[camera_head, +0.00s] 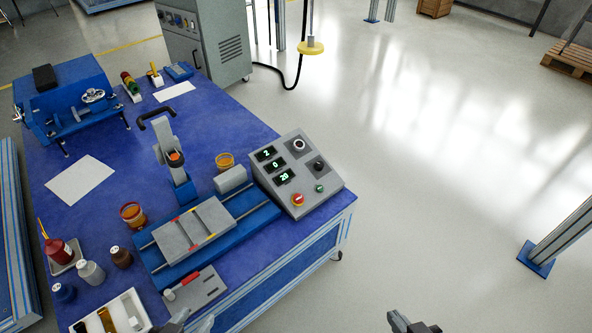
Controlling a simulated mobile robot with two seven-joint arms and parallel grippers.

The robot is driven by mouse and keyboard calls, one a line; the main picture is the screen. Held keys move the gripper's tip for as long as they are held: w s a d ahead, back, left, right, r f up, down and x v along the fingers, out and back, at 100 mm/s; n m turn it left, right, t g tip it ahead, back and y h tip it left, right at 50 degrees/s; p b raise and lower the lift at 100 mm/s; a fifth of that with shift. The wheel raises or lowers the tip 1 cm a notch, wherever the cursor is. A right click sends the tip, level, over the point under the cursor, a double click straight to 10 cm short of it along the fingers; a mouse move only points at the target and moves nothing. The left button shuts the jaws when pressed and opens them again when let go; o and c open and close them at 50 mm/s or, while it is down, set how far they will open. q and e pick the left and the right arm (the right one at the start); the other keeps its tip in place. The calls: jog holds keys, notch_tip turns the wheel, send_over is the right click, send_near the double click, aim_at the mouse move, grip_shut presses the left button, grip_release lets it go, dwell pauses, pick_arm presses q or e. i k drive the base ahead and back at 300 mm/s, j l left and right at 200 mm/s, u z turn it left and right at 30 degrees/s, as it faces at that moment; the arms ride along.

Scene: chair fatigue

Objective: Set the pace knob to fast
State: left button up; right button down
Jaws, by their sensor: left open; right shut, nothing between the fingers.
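A grey sloped control box (328,184) stands at the right end of the blue table. It carries two dark round knobs, an upper one (299,145) with a light ring and a lower one (318,166). I cannot tell which is the pace knob, and their settings are too small to read. Green displays (275,165) show 2, 0 and 20. My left gripper (192,322) is open at the bottom edge, mostly cut off, in front of the table. My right gripper (415,324) is shut and empty over the floor, below and right of the box, touching nothing.
On the box are a red button (298,199) and a green button (319,188). Left of it stands a blue slide fixture (258,219) with a grey plate and an upright lever (168,145). Bottles and trays fill the table's left front.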

aim_at(319, 165)
jog(key=i+l, duration=0.2)
jog(key=i+l+u, duration=0.15)
jog(key=l, duration=0.3)
jog(key=i+l, duration=0.3)
jog(key=i+l+u, duration=0.1)
jog(key=l, duration=0.25)
jog(key=i+l, duration=0.3)
jog(key=i+l+u, duration=0.15)
jog(key=l, duration=0.25)
jog(key=i+l, duration=0.2)
jog(key=l, duration=0.15)
jog(key=i, duration=0.2)
jog(key=u, duration=0.05)
